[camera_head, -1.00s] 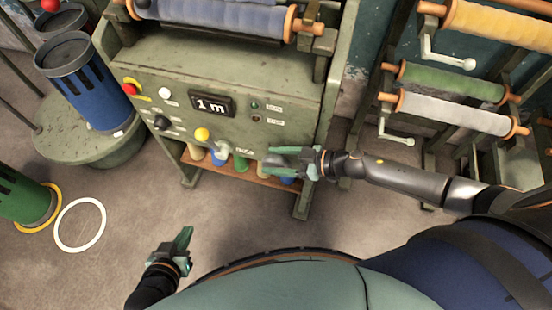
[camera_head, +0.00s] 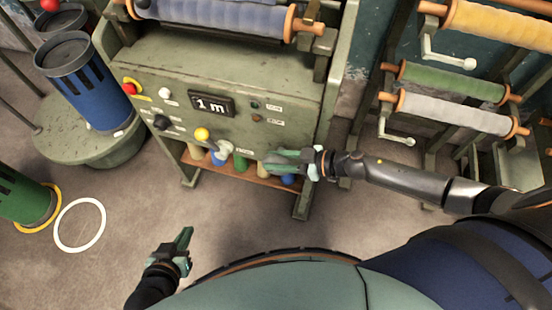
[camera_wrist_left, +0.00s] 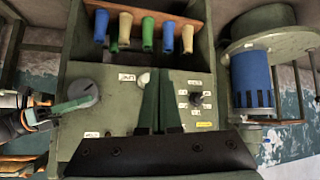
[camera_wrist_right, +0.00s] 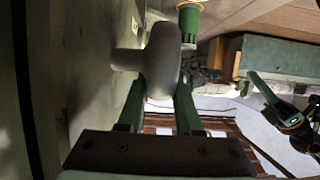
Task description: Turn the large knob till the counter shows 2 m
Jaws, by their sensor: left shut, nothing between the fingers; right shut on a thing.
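The counter (camera_head: 211,104) on the olive-green machine panel (camera_head: 235,125) reads 1 m in the head view. The large knob is a grey disc (camera_wrist_left: 80,95) in the left wrist view. It also fills the space between the fingers in the right wrist view (camera_wrist_right: 164,60). My right gripper (camera_head: 285,161) is shut on the large knob and hides most of it in the head view. My left gripper (camera_head: 181,247) is shut and empty, held low in front of the machine, apart from it.
Several coloured spools stand on the wooden shelf (camera_head: 258,181) below. A blue bin (camera_head: 88,95) is at left. A white ring (camera_head: 80,225) lies on the floor.

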